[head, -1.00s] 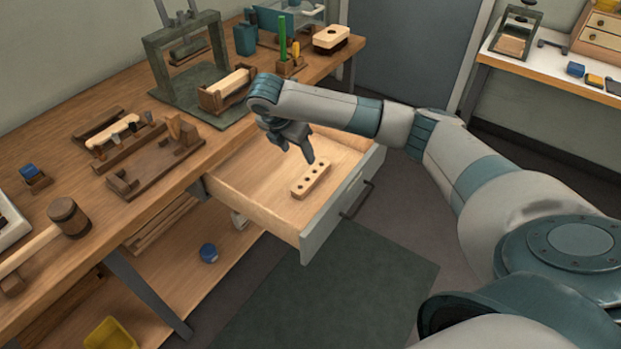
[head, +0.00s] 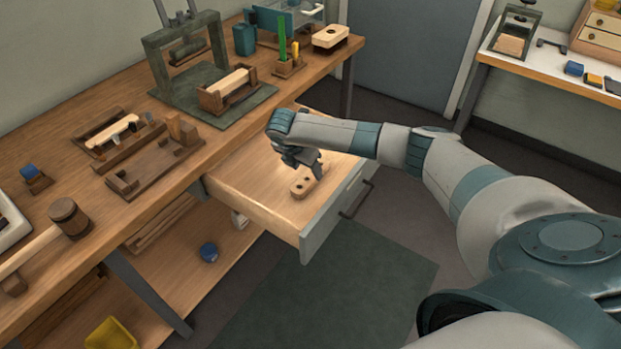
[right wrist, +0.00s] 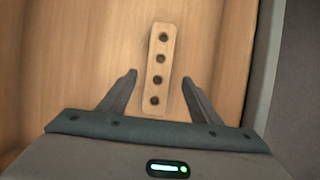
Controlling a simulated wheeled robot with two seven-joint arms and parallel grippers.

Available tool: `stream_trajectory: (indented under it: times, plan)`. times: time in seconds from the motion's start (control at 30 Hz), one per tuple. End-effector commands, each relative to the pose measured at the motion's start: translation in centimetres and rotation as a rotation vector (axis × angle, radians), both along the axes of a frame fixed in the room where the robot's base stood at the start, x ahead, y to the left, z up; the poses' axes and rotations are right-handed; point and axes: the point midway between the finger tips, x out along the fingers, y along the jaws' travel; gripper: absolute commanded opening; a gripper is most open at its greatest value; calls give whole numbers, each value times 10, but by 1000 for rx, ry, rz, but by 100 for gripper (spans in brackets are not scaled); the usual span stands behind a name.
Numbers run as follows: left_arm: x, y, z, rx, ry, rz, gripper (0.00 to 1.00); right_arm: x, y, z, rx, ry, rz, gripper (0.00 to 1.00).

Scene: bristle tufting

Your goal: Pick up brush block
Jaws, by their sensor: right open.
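The brush block is a pale wooden bar with a row of dark holes. In the head view the brush block (head: 301,187) lies in the open drawer, partly hidden behind my right gripper (head: 309,172). In the right wrist view the brush block (right wrist: 160,68) lies lengthwise, its near end between the two fingers of my open right gripper (right wrist: 158,80). There is a gap on each side between finger and block. I cannot tell the gripper's exact height above it. My left gripper is not in view.
The drawer (head: 333,217) is pulled out from the workbench (head: 145,205), and its floor around the block is clear. Its wall also shows in the right wrist view (right wrist: 263,60). A green press frame (head: 161,75), a wooden cradle with a pale bar (head: 229,86) and a mallet (head: 68,216) are on the bench.

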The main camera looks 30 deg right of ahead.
Motion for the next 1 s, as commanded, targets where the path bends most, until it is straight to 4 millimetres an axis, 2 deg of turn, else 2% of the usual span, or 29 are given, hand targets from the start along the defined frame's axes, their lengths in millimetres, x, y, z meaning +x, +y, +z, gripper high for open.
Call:
stream_trajectory:
  times: [0.3, 0.7, 1.0]
  plan:
    - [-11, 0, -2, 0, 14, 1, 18, 1, -1, -3, 0, 1, 0, 58]
    - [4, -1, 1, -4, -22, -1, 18, 9, -16, -42, 0, 2, -1, 58]
    - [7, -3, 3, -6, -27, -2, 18, 10, -19, -47, 0, 1, 0, 58]
